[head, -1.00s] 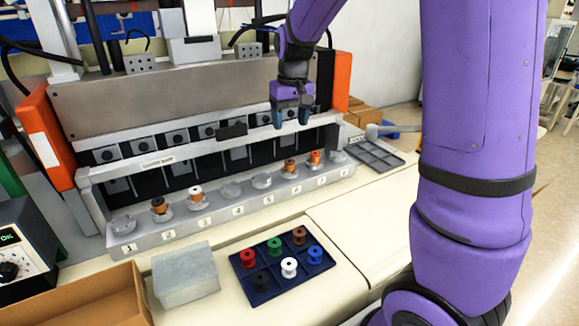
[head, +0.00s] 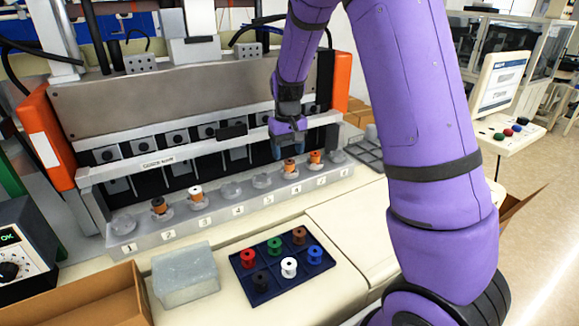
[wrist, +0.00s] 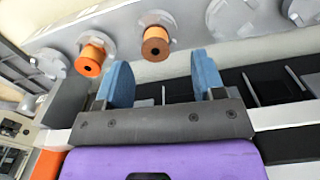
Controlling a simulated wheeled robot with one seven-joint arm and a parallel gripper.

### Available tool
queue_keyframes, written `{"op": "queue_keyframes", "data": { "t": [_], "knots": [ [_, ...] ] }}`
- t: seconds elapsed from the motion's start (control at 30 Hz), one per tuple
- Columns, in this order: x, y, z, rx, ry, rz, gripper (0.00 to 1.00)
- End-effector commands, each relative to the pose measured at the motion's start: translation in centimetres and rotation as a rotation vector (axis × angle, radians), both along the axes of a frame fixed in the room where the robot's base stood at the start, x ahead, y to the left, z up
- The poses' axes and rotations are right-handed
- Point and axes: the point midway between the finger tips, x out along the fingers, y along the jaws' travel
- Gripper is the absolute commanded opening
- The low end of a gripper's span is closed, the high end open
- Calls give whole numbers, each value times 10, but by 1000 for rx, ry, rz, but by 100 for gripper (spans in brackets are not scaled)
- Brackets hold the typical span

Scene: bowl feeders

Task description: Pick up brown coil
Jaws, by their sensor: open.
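A coil with a brown flange and orange winding (head: 289,165) stands upright on a round seat of the grey numbered rail; it also shows in the wrist view (wrist: 155,44). An orange coil (head: 315,158) stands on the seat to its right, and at left in the wrist view (wrist: 90,54). A darker brown coil (head: 299,236) sits in the blue tray (head: 262,291). My gripper (head: 289,150) is open and empty, just above and behind the brown-flanged coil. In the wrist view its blue fingers (wrist: 165,84) point toward that coil, apart from it.
The rail (head: 210,222) also carries two coils at left and several empty seats. The press bar (head: 165,165) runs close behind my gripper. Red, green, white, black and blue coils share the tray. A grey block (head: 185,274) and an open carton (head: 85,305) stand at front left.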

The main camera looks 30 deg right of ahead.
Motion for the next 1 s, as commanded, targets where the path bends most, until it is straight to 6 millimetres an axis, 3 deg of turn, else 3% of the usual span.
{"op": "queue_keyframes", "data": {
  "t": [0.23, 0.57, 0.67, 0.8, 1.0],
  "knots": [
    [-1, -5, -34, 0, 3, -2, 63],
    [-1, -5, -41, 0, 0, -1, 63],
    [-1, -5, -41, 0, 0, -1, 44],
    [-1, -5, -41, 0, 0, -1, 12],
    [-1, -5, -40, 0, 0, -1, 10]
  ]
}}
